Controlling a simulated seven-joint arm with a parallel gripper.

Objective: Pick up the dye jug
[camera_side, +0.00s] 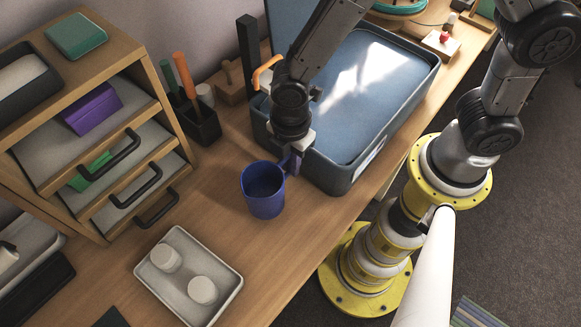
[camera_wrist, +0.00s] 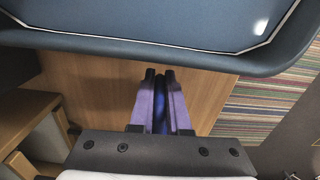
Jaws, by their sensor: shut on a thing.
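The dye jug (camera_side: 263,190) is a blue, open-topped jug, upright in the middle of the side view, just left of the blue basin. My gripper (camera_side: 291,162) reaches down at the jug's right side, with its purple fingers at the handle. In the wrist view my gripper (camera_wrist: 160,78) is shut on a narrow blue part of the jug (camera_wrist: 160,115), which shows between the fingers. The fingers hide most of the handle. I cannot tell whether the jug's base touches the table.
The large blue basin (camera_side: 428,68) stands close behind and right of my gripper. A pale tray (camera_side: 178,304) with two white round pieces lies at the front. A wooden drawer unit (camera_side: 150,92) stands at left. Bare table (camera_side: 285,245) lies in front of the jug.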

